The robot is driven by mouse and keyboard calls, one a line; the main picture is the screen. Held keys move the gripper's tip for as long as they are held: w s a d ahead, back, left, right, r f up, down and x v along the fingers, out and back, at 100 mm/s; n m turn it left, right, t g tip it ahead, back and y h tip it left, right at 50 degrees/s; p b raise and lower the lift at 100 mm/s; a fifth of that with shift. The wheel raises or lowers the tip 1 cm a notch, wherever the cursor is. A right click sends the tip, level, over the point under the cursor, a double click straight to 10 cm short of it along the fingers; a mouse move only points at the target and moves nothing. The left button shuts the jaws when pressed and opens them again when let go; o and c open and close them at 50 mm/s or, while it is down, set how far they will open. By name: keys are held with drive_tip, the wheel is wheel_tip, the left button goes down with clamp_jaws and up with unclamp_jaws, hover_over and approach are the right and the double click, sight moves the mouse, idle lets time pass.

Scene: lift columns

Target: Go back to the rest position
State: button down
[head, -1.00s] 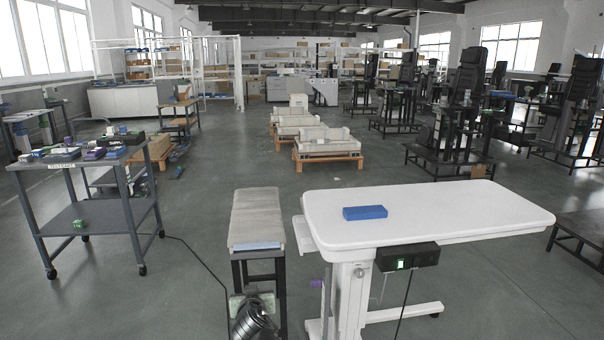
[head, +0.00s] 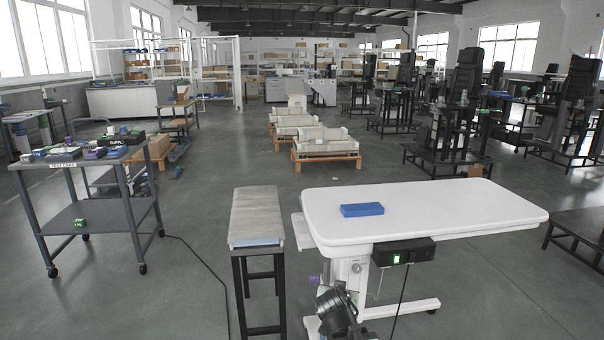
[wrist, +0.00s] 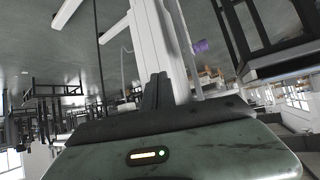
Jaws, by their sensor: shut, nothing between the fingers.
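My gripper shows in the wrist view (wrist: 157,78) with its dark fingers together and nothing between them. The white leg of the lift table rises just beyond the fingers there. In the head view, my arm's end shows at the bottom, in front of the table's column and below its top. The white lift table (head: 460,205) stands at right with a blue block (head: 362,210) lying on its top, well above my gripper.
A narrow grey-topped bench (head: 256,212) stands left of the table. A black control box (head: 404,251) hangs under the table's front edge, with a cable below. A purple knob (head: 314,279) is by the column. A loaded grey cart (head: 85,180) stands at left; open floor lies between.

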drive_tip(key=s+d+f+g, duration=0.6)
drive_tip(key=s+d+f, duration=0.2)
drive_tip(key=s+d, duration=0.15)
drive_tip(key=s+a+f+n+g+y, duration=0.25)
drive_tip(key=s+a+g, duration=0.2)
drive_tip(key=s, duration=0.45)
wheel_tip(320, 180, up, 30)
drive_tip(key=p, duration=2.9)
drive_tip(key=shift+w+f+n, duration=0.2)
drive_tip(key=shift+w+n, duration=0.1)
drive_tip(key=shift+n, duration=0.15)
